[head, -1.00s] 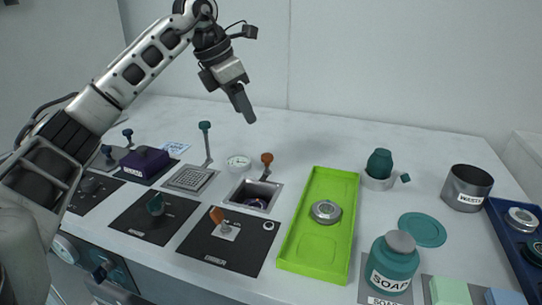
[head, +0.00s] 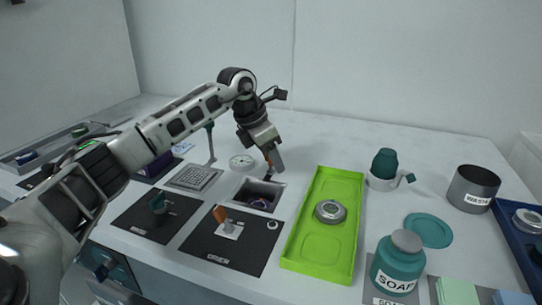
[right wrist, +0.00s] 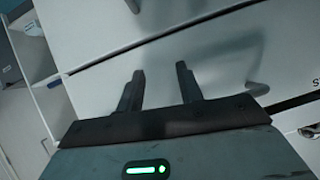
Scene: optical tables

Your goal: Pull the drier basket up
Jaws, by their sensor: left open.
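A square metal well (head: 258,186), which I take to be the drier, is sunk in the table left of the green tray, with a dark round item (head: 260,204) low inside. My left gripper (head: 274,164) is open and points down at this handle. Whether the handle is between the fingers or just behind them I cannot tell. My right gripper (right wrist: 158,85) shows in the right wrist view, fingers apart and empty, in front of pale cabinet fronts.
A green tray (head: 300,258) with a round metal item (head: 330,211) stands close right of the well. The table behind is clear.

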